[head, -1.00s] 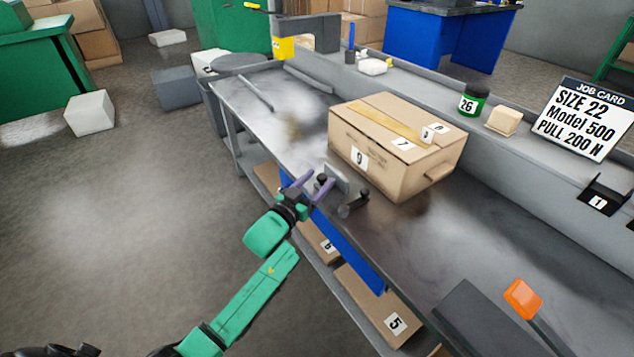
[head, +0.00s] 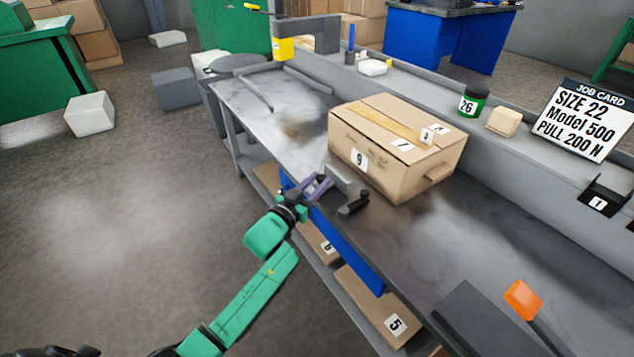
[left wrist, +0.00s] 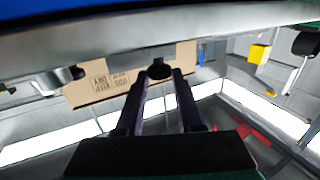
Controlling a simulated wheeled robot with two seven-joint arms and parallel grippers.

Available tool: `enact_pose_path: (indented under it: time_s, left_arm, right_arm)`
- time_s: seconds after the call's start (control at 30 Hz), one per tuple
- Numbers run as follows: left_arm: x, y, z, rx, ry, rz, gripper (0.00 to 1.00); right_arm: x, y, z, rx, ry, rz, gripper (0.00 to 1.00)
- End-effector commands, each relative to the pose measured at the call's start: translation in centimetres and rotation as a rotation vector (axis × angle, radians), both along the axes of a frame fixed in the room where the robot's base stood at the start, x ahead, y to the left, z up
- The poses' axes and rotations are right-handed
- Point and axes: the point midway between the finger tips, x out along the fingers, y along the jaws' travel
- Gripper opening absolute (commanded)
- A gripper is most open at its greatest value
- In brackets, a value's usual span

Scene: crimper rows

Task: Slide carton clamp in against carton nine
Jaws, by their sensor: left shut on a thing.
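Carton nine (head: 345,151) is a closed brown box labelled 9, standing on the grey steel bench. The carton clamp (head: 337,178) shows as a grey plate at the bench's front edge, in front of the carton's near face; a narrow strip of bench seems to lie between them. My left gripper (head: 322,184), with purple fingers, is at the clamp's near side. In the left wrist view its fingers are shut on the clamp's black knob (left wrist: 159,70), and the carton (left wrist: 85,92) shows beyond. The fingers mostly hide the knob in the head view. My right gripper is out of view.
A black crank-like handle (head: 354,204) sits on the bench edge right of the clamp. An orange-headed tool (head: 522,298) and a dark grey block lie at the near right. Cartons six (head: 327,246) and five (head: 396,325) lie on the shelf below. Bench left of carton nine is mostly clear.

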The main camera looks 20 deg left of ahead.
Motion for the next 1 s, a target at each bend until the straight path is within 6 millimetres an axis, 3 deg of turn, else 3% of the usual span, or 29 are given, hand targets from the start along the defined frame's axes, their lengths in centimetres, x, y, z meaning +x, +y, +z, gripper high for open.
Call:
enact_pose_path:
  time_s: [0.7,0.77,1.0]
  left_arm:
    - [0.1,-0.1,-0.1,0.0,0.002,0.0,0.0]
    - [0.4,-0.3,-0.2,-0.001,0.001,0.001,0.0]
    - [3.6,-3.0,-0.2,-0.003,0.0,0.0,0.0]
  right_arm:
    - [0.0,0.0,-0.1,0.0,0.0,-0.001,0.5]
    - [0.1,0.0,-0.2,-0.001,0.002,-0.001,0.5]
    - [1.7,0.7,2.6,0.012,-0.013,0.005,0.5]
